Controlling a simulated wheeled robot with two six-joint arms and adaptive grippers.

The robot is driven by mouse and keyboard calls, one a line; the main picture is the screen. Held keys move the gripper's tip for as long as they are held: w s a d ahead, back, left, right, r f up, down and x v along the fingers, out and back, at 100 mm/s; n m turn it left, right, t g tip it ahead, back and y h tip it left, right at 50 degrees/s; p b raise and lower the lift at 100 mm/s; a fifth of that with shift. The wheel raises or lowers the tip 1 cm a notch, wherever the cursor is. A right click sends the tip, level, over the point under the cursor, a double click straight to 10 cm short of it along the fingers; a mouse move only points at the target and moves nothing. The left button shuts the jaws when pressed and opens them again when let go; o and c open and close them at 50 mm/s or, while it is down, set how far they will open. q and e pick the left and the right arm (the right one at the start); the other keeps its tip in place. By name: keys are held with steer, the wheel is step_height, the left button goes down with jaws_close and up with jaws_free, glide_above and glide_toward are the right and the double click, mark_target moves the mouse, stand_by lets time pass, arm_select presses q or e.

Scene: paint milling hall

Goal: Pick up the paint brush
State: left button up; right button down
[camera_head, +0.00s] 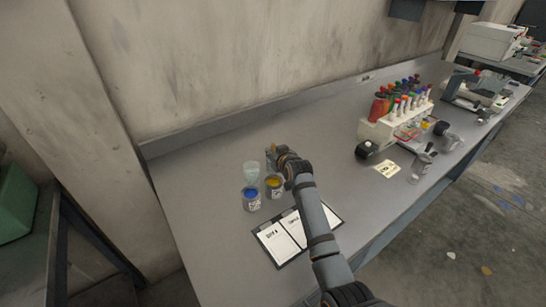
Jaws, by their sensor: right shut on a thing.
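My right gripper (273,158) is at the far end of my right arm, over the grey bench behind the small paint cups. It is shut on a small, slim thing with a yellowish tip, which seems to be the paint brush (273,147). Most of it is hidden by the gripper and wrist, so its tilt and whether it touches the bench cannot be told. My left gripper is not in view.
A clear cup (251,170), a blue paint cup (251,200) and a yellow paint cup (274,188) stand close beside the gripper. A clipboard (278,244) lies nearer. A bottle rack (378,133), black object (366,150) and glass jar (419,168) stand right. The wall is behind.

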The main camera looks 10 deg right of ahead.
step_height(320, 180, up, 10)
steer(key=shift+f+b, duration=0.25)
steer(key=shift+b, duration=0.1)
stand_by(1.9)
